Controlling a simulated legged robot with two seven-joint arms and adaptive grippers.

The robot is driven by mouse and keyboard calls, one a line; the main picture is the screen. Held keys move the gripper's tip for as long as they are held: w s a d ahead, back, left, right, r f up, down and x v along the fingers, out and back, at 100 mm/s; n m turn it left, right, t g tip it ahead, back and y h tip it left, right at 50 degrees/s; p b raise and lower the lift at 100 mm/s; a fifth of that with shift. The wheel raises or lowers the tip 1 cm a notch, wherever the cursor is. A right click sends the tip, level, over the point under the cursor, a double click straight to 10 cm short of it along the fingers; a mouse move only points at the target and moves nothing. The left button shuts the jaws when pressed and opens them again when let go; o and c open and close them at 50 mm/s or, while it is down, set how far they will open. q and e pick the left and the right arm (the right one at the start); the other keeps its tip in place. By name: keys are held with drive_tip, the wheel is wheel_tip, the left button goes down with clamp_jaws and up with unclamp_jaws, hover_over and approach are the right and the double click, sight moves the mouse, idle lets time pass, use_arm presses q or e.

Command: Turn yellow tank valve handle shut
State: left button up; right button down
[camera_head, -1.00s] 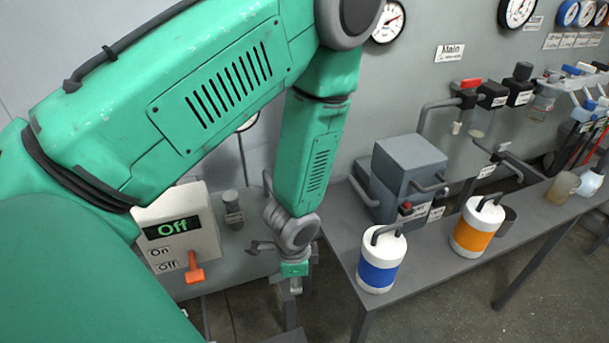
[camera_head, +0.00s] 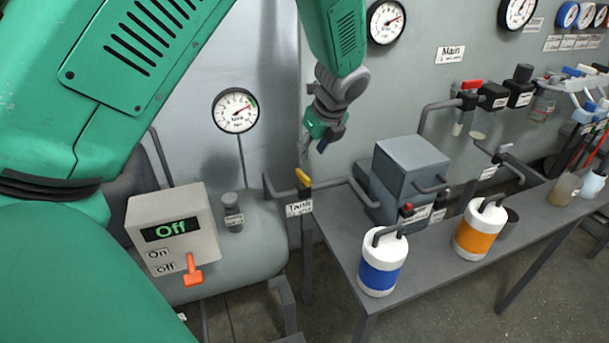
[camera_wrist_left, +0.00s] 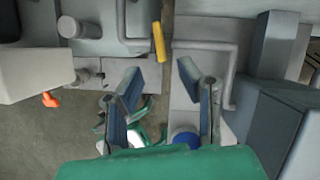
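The yellow tank valve handle (camera_head: 303,178) sits on the pipe above the "Tank" label (camera_head: 299,208), between the grey tank and the bench. In the left wrist view the yellow handle (camera_wrist_left: 159,43) lies beyond the fingertips, roughly centred between them. My left gripper (camera_head: 318,138) hangs above the handle, apart from it. Its two fingers (camera_wrist_left: 160,78) are spread in the left wrist view, with nothing between them. My right gripper is not in view.
A grey tank (camera_head: 255,235) with an "Off" control box (camera_head: 168,255) and orange lever (camera_head: 193,272) stands at left. The bench (camera_head: 335,225) carries a grey block machine (camera_head: 408,165), a blue-banded canister (camera_head: 380,275) and an orange-banded canister (camera_head: 478,225). A gauge (camera_head: 235,111) is on the wall.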

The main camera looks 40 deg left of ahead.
sight(303, 173)
use_arm(q)
drive_tip(key=b+x, duration=0.1)
drive_tip(key=x, duration=0.9)
drive_tip(key=shift+a+f, duration=0.1)
drive_tip(key=shift+f, duration=0.05)
